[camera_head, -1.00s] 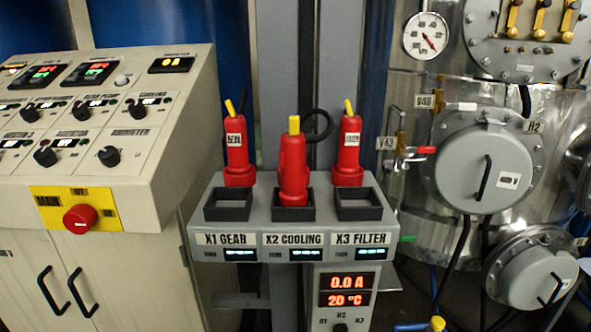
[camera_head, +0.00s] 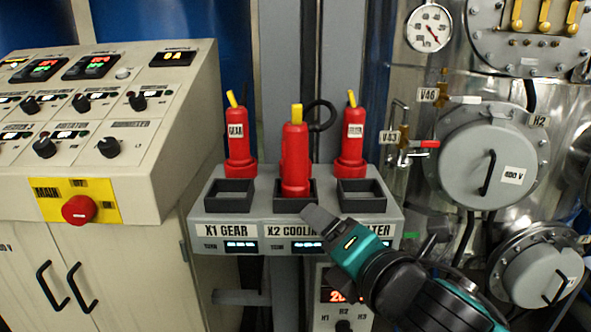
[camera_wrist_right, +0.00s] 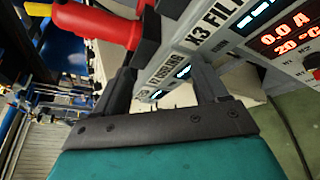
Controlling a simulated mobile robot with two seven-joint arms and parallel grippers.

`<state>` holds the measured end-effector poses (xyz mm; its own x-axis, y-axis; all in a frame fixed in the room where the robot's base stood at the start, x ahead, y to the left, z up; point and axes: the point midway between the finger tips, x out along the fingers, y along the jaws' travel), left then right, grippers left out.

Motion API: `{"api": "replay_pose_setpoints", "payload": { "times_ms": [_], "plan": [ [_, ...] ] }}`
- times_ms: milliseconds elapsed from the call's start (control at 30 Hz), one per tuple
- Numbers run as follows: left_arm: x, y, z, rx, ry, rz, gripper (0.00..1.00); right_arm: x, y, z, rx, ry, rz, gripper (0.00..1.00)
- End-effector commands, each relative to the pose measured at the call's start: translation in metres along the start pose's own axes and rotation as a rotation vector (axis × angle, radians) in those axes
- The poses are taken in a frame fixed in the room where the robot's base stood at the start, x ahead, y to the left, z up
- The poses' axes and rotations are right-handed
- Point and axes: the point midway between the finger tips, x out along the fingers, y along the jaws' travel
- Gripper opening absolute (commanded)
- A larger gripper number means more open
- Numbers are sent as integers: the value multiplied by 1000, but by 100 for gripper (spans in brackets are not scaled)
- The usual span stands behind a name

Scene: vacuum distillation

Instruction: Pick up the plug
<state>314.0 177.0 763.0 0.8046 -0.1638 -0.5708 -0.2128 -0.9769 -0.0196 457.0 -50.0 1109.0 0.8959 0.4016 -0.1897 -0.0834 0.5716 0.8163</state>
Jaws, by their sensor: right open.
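Three red plugs with yellow tips stand upright at the grey socket panel (camera_head: 200,208). The left plug (camera_head: 237,145) and right plug (camera_head: 350,145) stand behind square sockets. The middle plug (camera_head: 295,160) stands at the X2 COOLING socket, nearer to me. My right gripper (camera_head: 318,218) is in front of the panel, below and slightly right of the middle plug, partly covering the X2 and X3 labels. In the right wrist view, its two fingers (camera_wrist_right: 165,82) are apart with nothing held between them. A red plug (camera_wrist_right: 95,22) shows beyond the fingers at upper left. My left gripper is not in view.
A control console (camera_head: 130,190) with knobs and a red emergency button (camera_head: 78,209) stands at left. A metal vessel (camera_head: 460,90) with round covers, a gauge and valves stands at right. The display below the panel is partly hidden by my arm.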

Motion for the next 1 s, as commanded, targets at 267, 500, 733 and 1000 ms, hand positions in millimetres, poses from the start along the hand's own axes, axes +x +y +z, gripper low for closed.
{"api": "replay_pose_setpoints", "payload": {
  "times_ms": [267,500,733,1000],
  "plan": [
    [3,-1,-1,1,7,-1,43,-11,52,31,-675,-106,84,72],
    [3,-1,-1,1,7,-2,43,-12,70,42,-968,-162,114,72],
    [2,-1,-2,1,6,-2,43,18,77,45,-985,-164,116,72],
    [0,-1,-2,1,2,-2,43,57,83,48,-982,-163,117,72]
  ]
}}
